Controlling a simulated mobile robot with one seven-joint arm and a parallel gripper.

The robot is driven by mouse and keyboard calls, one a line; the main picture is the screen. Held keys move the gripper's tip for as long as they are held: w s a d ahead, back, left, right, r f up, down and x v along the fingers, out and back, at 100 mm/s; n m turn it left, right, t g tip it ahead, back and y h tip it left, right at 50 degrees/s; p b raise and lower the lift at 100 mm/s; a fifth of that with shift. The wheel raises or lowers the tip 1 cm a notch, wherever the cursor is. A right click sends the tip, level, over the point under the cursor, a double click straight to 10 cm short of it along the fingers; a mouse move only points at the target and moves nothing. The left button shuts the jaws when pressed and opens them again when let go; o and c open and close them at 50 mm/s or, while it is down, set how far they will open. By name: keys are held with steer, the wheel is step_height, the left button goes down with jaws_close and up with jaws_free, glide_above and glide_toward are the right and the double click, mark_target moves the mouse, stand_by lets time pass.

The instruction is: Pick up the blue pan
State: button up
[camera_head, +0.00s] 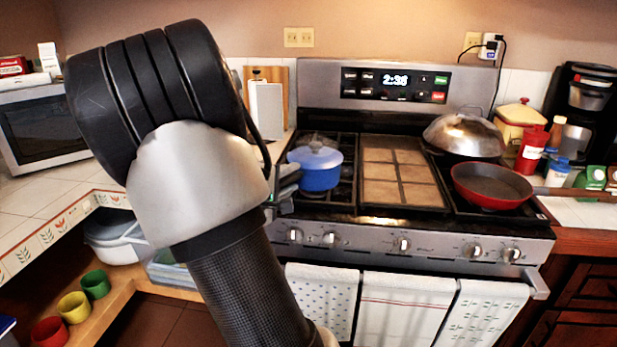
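The blue pan (319,172) stands upright on the left burners of the stove, with a blue lid and a knob on top. My arm fills the left and middle foreground. My gripper (287,188) shows only in part, as grey finger pieces just past the arm, beside the left side of the pan. My arm hides the rest of the gripper. I cannot tell whether the fingers touch the pan or how wide they stand.
The stove (428,228) has a flat griddle (402,172) in the middle. A red frying pan (490,187) and a domed metal lid (463,135) sit on its right side. Towels (408,308) hang in front. A white block (266,110) stands behind my arm.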

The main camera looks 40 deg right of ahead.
steer(key=shift+c, duration=0.4)
jaws_close()
stand_by(1.0)
steer(key=shift+r, duration=0.1)
